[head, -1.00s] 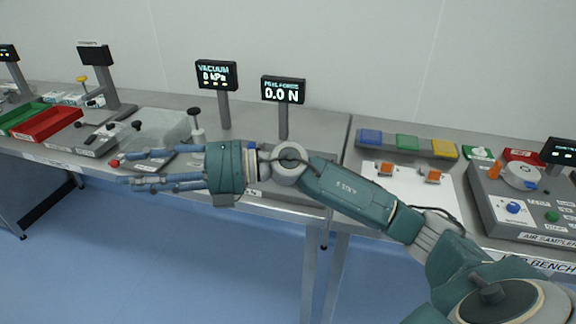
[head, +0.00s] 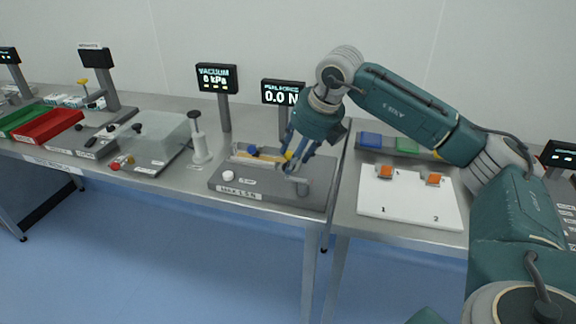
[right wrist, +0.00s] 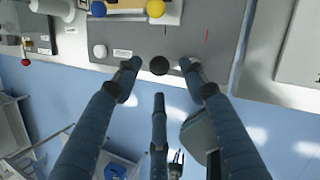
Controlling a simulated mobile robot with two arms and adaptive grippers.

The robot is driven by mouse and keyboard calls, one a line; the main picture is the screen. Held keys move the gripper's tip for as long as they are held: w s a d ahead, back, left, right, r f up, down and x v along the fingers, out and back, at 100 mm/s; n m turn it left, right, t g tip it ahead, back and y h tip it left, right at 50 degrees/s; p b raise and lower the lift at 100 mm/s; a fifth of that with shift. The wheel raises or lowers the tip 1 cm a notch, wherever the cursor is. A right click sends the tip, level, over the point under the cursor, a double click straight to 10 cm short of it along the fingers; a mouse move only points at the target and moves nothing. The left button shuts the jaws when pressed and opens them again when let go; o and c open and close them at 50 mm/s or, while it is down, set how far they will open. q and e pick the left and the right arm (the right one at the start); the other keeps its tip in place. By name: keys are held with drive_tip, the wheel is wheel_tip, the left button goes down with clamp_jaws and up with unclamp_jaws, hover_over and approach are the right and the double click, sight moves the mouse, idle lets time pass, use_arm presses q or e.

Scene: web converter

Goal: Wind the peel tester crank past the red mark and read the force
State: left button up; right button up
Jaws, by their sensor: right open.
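The peel tester is a grey base (head: 262,190) at the front of the middle bench, with a white button (head: 228,175), a blue knob (head: 252,150) and a yellow knob (head: 288,155). Its display (head: 283,93) reads 0.0 N. My right gripper (head: 292,162) is above the tester's right half, pointing down, open and empty. In the right wrist view, a black round knob (right wrist: 159,65) shows between the spread fingertips; contact is not visible. A short red mark (right wrist: 206,35) lies on the grey plate beyond the fingers.
A vacuum display (head: 216,78) reading 0 kPa stands behind the tester. A clear box (head: 160,132) and a white plunger-like post (head: 200,145) are to the left. A white board (head: 408,205) with orange pieces lies to the right, under my right arm.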

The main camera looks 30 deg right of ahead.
drive_tip(key=shift+p+x, duration=0.45)
drive_tip(key=shift+x, duration=2.35)
clamp_jaws()
